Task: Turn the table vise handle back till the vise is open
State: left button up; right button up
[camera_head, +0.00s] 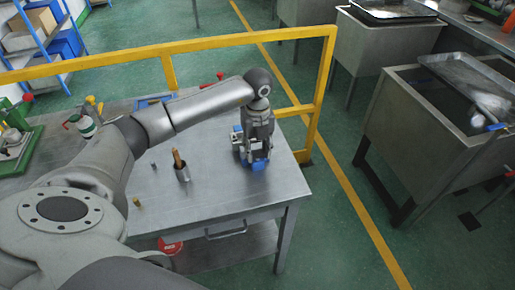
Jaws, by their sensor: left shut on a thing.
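The blue table vise (260,165) stands near the right edge of the metal table (212,205). My left gripper (256,150) comes down over it from above and is shut at the vise. The gripper hides most of the vise, so the handle and the gap between the jaws cannot be made out. My right gripper is not in view.
A green machine (17,140) stands at the far left. A yellow rail (310,95) runs behind and right of the table. Metal sinks (400,110) stand at the right, across a clear green floor.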

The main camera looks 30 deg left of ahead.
aim_at(257, 151)
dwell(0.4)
pick_arm(q)
jog(key=o, duration=1)
jog(key=shift+r, duration=0.1)
notch_tip(257, 151, up, 12)
